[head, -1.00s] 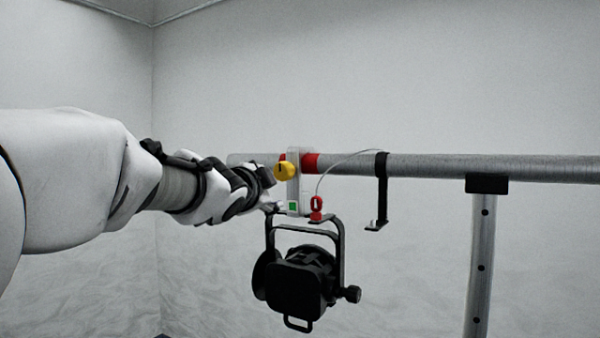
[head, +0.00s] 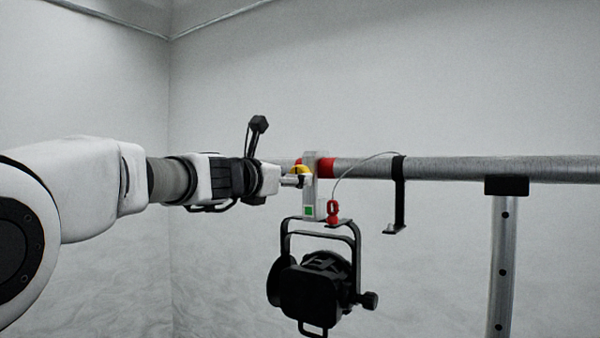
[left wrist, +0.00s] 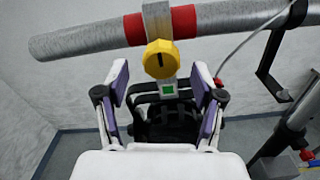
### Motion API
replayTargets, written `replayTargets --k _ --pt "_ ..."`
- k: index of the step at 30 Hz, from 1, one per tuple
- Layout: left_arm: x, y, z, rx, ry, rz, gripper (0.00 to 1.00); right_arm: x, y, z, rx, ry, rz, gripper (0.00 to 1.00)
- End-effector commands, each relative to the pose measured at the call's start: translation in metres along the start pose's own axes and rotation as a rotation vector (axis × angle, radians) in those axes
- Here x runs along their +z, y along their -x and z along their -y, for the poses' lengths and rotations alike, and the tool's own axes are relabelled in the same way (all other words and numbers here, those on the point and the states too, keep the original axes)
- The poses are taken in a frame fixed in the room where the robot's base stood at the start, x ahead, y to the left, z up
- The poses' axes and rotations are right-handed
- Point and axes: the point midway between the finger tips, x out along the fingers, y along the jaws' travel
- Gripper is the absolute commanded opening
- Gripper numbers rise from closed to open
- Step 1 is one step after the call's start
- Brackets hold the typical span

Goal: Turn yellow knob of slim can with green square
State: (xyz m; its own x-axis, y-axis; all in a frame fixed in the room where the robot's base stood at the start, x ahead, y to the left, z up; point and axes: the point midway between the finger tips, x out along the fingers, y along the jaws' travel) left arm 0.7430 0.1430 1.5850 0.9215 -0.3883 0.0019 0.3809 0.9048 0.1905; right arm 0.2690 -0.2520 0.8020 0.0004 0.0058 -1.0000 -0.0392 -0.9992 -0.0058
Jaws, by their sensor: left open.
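The black can (head: 316,280) hangs by its yoke under a pale clamp (head: 311,187) on the horizontal pipe. A green square (head: 309,210) marks the clamp's lower part; it also shows in the left wrist view (left wrist: 168,90). The yellow knob (head: 301,171) is on the clamp's left side, partly hidden by my gripper in the head view. In the left wrist view the knob (left wrist: 160,59) shows whole, with a dark mark on its face. My left gripper (left wrist: 168,75) is open, its fingers spread left and right, with the knob just beyond the fingertips. My right gripper is not in view.
The grey pipe (head: 455,168) runs to the right, with red bands (head: 327,168) beside the clamp. A thin cable loops to a black hook (head: 400,195). A metal post (head: 502,260) stands at right.

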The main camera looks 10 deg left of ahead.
Motion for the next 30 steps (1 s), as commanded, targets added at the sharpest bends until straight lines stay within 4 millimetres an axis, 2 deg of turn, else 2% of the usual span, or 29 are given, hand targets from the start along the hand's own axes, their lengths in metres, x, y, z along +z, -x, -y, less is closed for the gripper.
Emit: replayTargets --k 1,6,15,20,21,30 --pt "0.006 -0.011 -0.001 -0.001 -0.001 -0.002 0.68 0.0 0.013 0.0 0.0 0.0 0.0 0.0" --pt "0.004 -0.037 -0.001 0.0 -0.002 -0.002 0.68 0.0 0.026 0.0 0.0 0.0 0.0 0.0" --pt "0.0 -0.043 0.0 0.001 -0.003 -0.002 0.68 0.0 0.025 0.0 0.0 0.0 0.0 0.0" --pt "0.0 -0.043 0.0 0.001 -0.003 -0.002 0.11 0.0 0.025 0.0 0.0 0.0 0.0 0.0" --pt "0.0 -0.043 0.0 0.001 -0.003 -0.002 0.07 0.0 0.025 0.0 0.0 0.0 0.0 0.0" --pt "-0.001 -0.043 0.0 0.001 -0.019 -0.002 0.07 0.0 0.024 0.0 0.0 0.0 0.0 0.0"
